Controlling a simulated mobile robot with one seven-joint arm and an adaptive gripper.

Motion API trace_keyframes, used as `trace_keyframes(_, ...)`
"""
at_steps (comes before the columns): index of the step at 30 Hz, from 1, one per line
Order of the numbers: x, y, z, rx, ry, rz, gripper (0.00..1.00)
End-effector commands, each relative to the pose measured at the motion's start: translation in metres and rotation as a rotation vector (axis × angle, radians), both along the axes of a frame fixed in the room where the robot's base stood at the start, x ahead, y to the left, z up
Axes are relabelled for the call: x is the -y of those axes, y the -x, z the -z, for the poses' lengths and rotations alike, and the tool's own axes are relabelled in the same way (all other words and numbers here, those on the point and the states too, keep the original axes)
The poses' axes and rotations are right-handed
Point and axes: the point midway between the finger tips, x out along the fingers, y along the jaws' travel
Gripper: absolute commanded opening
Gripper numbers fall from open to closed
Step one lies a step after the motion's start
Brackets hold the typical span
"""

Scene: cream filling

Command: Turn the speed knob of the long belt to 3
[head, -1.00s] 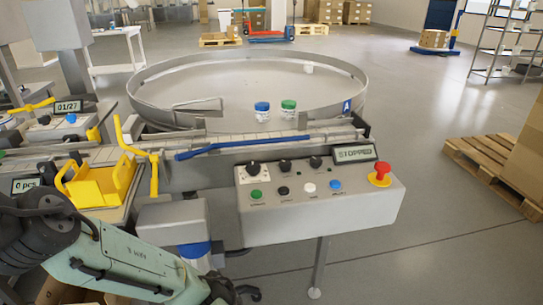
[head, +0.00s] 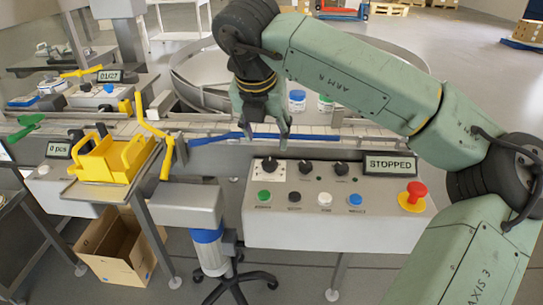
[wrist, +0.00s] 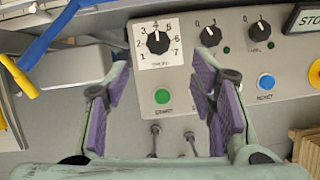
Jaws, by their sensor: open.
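The grey control panel (head: 340,222) is on the front of the long belt (head: 215,150). At its upper left is a black knob (head: 269,165) on a white plate. In the wrist view this knob (wrist: 158,41) has a dial marked 1 to 7, and its white pointer is up, near 4. The small label under it is too blurred to read. My gripper (head: 267,137) is above and behind the panel in the head view. In the wrist view my gripper (wrist: 160,75) has its purple-padded fingers spread and empty, below the dial and not touching the knob.
Two smaller knobs (head: 306,168) (head: 341,170) are right of the dial. Green (head: 264,196), black, white and blue buttons are below. A red emergency button (head: 416,192) is at the right. The display (head: 390,164) reads STOPPED. A blue rail (head: 235,136) runs along the belt.

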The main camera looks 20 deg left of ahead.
Motion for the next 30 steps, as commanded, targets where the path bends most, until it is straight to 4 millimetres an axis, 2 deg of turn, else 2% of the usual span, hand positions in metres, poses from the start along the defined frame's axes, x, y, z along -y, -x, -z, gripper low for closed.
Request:
trace_keyframes(5, -0.002, -0.008, 0.021, -0.005, -0.001, -0.002, 0.51)
trace_keyframes(12, -0.005, -0.025, 0.063, -0.006, -0.002, -0.004, 0.51)
trace_keyframes(18, -0.006, -0.035, 0.088, -0.004, -0.002, -0.005, 0.51)
trace_keyframes(22, -0.007, -0.038, 0.095, -0.002, -0.003, -0.006, 0.51)
trace_keyframes(30, -0.007, -0.039, 0.097, -0.002, -0.002, -0.007, 0.51)
